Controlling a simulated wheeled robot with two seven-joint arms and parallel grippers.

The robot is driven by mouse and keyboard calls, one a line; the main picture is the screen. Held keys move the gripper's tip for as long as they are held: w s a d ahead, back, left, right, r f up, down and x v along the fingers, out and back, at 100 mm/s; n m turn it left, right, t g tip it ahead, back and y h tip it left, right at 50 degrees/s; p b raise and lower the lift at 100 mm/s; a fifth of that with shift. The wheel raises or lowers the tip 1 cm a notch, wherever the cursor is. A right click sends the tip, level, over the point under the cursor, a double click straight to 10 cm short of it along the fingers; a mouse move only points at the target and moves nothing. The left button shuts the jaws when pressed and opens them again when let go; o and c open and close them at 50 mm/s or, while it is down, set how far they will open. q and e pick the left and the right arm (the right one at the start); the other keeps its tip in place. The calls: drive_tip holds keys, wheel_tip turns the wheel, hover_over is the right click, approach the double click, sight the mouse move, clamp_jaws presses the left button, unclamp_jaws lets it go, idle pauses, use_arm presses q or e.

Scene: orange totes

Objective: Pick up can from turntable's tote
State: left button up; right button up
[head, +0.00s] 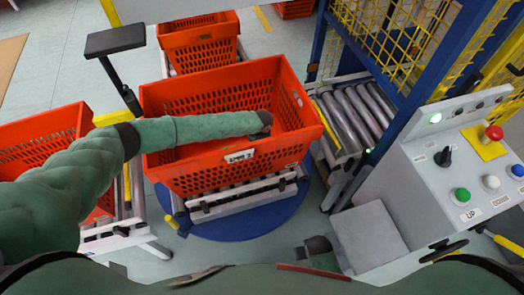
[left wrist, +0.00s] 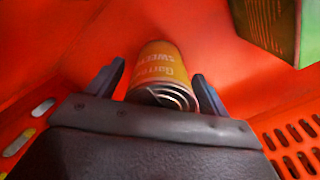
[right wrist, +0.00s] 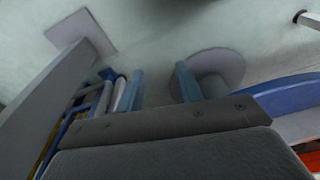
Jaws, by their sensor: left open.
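The orange tote (head: 205,180) stands on the blue round turntable (head: 245,228) in the middle of the head view. My left arm reaches over its near wall, with the left gripper (head: 262,128) inside it. In the left wrist view, a can (left wrist: 163,68) with a yellow-orange label and a ringed metal end lies on the tote's red-orange inside. My left gripper (left wrist: 157,88) is open, one finger on each side of the can; I cannot tell whether they touch it. The can is hidden in the head view. My right gripper (right wrist: 160,85) is open and empty above the floor.
A green box (left wrist: 272,22) is at the upper right inside the tote. Other orange totes stand at the back (head: 200,50) and left (head: 40,145). A roller conveyor (head: 355,115) and a control panel (head: 460,165) with buttons are on the right.

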use_arm(q)
drive_tip(key=c, duration=1.3)
drive_tip(key=shift+r, duration=0.15)
